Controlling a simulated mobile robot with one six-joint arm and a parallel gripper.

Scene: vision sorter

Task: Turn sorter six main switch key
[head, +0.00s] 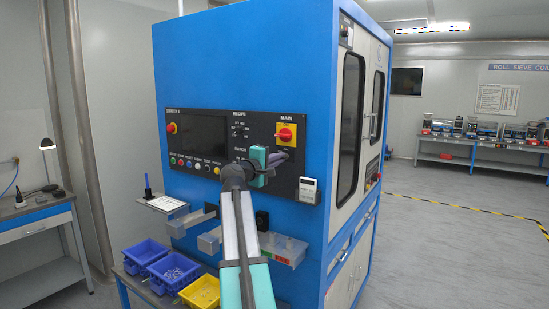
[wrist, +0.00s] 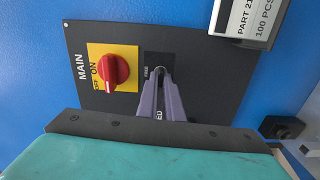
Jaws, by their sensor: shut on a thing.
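The main switch, a red knob on a yellow plate, is on the black panel of the blue sorter in the head view (head: 286,133) and in the wrist view (wrist: 112,73). In the wrist view its white mark lies near the "OFF" and "ON" lettering. Beside it is a small dark key-switch plate (wrist: 157,60). My gripper (wrist: 161,76) has its two purple-grey fingers together at this plate, shut on the small key there, which the fingertips mostly hide. In the head view my gripper (head: 285,156) reaches the panel just below the red switch.
A dark screen (head: 204,135), coloured buttons and a selector knob (head: 238,130) are left of the switch. Blue and yellow bins (head: 201,293) stand at lower left.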

